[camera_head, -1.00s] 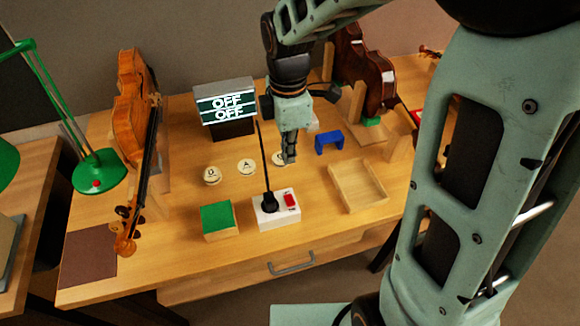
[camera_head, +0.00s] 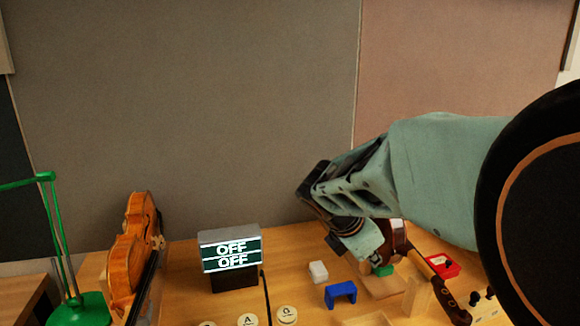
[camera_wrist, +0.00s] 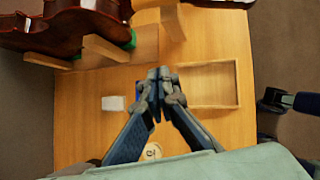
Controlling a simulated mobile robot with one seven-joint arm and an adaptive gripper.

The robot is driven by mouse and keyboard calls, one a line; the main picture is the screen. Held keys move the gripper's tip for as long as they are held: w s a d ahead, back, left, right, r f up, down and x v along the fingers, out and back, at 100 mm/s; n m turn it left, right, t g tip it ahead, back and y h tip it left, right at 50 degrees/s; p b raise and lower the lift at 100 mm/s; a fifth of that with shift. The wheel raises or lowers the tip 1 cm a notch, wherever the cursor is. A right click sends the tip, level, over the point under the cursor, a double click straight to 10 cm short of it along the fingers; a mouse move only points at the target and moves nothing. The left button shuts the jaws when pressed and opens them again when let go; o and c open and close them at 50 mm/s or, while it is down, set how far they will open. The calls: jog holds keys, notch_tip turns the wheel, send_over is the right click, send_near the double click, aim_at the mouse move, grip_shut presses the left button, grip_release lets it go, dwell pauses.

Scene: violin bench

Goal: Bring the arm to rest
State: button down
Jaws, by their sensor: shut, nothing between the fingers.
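My gripper (camera_wrist: 160,76) is shut and empty in the wrist view. Its fingertips meet above the wooden desk (camera_wrist: 82,150), apart from the things on it. In the head view my arm reaches in from the right, with the wrist bent down over the right part of the desk; the fingers cannot be made out there. A shallow wooden tray (camera_wrist: 236,104) lies right of the fingers in the wrist view, and a small white block (camera_wrist: 114,104) lies left of them.
A display (camera_head: 232,250) reads OFF twice. A violin (camera_head: 134,250) stands at left beside a green lamp (camera_head: 80,310). A dark violin (camera_wrist: 85,27), a blue bridge-shaped block (camera_head: 341,291) and lettered discs (camera_head: 287,314) are near my arm. A grey wall stands behind.

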jog(key=s+d+r+m, duration=0.3)
jog(key=s+d+m, duration=0.1)
jog(key=d+m, duration=0.1)
jog(key=s+a+r+m+y+p, duration=0.2)
jog(key=s+a+r+m+p, duration=0.1)
jog(key=s+m, duration=0.5)
jog(key=s+a+r+m+y+p, duration=0.3)
jog(key=s+a+m+p, duration=0.2)
jog(key=m, duration=0.5)
jog(key=shift+s+r+t+y, duration=0.15)
jog(key=shift+s+t+y, duration=0.15)
jog(key=shift+s, duration=1.1)
